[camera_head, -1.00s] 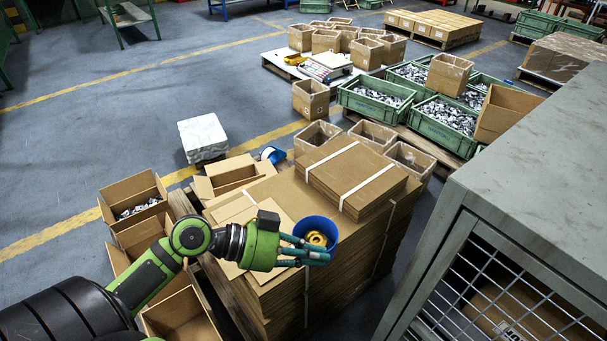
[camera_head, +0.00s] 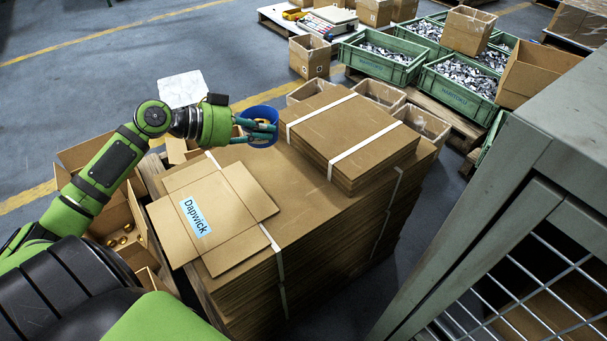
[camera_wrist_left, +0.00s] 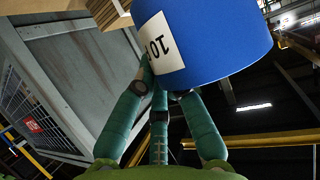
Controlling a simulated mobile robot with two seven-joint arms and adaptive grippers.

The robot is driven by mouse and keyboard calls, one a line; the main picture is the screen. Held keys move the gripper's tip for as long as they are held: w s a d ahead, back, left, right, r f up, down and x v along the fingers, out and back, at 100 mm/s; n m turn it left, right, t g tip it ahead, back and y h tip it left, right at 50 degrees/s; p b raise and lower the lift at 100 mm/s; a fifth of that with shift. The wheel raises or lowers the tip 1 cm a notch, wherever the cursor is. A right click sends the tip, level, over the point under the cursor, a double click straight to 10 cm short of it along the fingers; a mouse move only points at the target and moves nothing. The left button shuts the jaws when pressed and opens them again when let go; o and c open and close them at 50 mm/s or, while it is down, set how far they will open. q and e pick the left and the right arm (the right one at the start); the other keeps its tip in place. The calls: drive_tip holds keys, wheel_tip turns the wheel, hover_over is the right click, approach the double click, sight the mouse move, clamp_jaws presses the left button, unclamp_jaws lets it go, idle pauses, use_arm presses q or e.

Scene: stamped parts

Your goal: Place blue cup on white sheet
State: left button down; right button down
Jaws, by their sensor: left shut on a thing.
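The blue cup (camera_head: 262,113) is in the fingers of my left gripper (camera_head: 262,128), above the far left part of the large cardboard stack. In the left wrist view the cup (camera_wrist_left: 222,38) fills the top middle and bears a white label with "10"; my left gripper's fingers (camera_wrist_left: 160,92) are shut on it. The cup's contents cannot be made out now. A flat white sheet-like surface (camera_head: 182,89) lies to the left of the cup, beyond my forearm; what is under it is mostly hidden. My right gripper is not in view.
The cardboard stack (camera_head: 310,205) has a flat carton marked "Dapwick" (camera_head: 196,217) and a strapped pile (camera_head: 350,138) on top. Open boxes (camera_head: 122,225) stand at the left. Green crates of metal parts (camera_head: 460,88) stand at the back right. A grey cabinet (camera_head: 530,160) fills the right.

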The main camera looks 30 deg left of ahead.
use_arm(q)
drive_tip(key=d+f, duration=0.2)
drive_tip(key=d, duration=0.1)
drive_tip(key=w+d+f, duration=0.1)
drive_tip(key=d+f, duration=0.1)
drive_tip(key=d, duration=0.2)
drive_tip(key=w+d+f+p, duration=0.1)
drive_tip(key=d+f, duration=0.1)
drive_tip(key=d, duration=0.2)
drive_tip(key=shift+w+f, duration=0.15)
drive_tip(key=shift+f, duration=0.15)
wheel_tip(320, 180, down, 4)
drive_tip(key=shift+r+b, duration=0.1)
drive_tip(key=shift+b, duration=0.25)
drive_tip(key=c, duration=1.3)
unclamp_jaws()
drive_tip(key=shift+o, duration=0.2)
